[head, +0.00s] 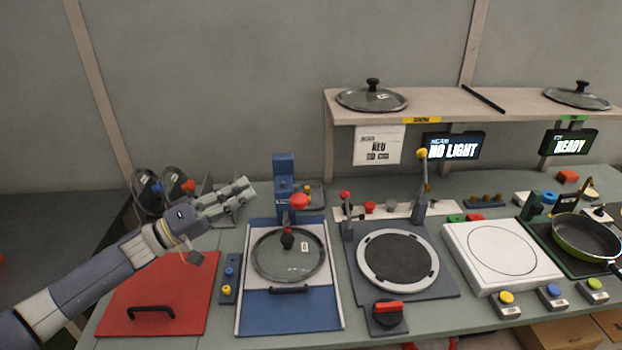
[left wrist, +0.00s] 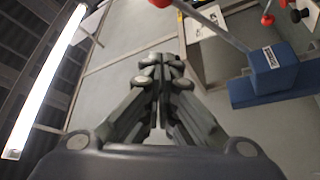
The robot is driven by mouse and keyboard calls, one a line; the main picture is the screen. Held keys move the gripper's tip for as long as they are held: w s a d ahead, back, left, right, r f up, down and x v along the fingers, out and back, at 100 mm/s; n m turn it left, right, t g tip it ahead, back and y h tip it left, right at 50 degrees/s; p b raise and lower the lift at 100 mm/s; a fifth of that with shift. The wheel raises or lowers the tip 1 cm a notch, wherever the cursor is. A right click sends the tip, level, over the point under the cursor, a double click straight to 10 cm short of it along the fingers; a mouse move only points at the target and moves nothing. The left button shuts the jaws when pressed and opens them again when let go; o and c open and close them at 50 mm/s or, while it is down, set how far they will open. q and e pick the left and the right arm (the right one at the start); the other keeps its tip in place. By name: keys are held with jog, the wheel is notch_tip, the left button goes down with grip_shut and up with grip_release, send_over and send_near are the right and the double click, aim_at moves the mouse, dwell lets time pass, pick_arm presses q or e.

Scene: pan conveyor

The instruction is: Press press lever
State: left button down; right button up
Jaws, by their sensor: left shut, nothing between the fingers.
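The blue press (head: 283,170) stands at the back of the blue and white board, behind a glass lid (head: 289,262). A red ball knob (head: 299,201) shows on its front side. In the left wrist view the blue press body (left wrist: 272,72) is at the right. The press lever, a grey rod (left wrist: 215,27), runs from it up and left to a red ball (left wrist: 160,2) at the top edge. My left gripper (head: 248,189) is shut and empty, to the left of the press and apart from it. It also shows in the left wrist view (left wrist: 158,68). My right gripper is out of view.
A red board with a black handle (head: 150,312) lies below my left arm. A dark round plate station (head: 398,260) and a white plate (head: 502,254) stand to the right. A green pan (head: 585,238) is at the far right. A shelf (head: 450,107) carries two glass lids.

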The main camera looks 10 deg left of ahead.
aim_at(298, 193)
pick_arm(q)
jog(key=r+p+x, duration=0.1)
jog(key=p+x, duration=0.3)
jog(key=x, duration=0.6)
jog(key=s+f, duration=0.1)
jog(key=s+d+f, duration=0.1)
jog(key=s+f, duration=0.1)
jog(key=shift+s+p, duration=0.3)
jog(key=shift+p, duration=0.1)
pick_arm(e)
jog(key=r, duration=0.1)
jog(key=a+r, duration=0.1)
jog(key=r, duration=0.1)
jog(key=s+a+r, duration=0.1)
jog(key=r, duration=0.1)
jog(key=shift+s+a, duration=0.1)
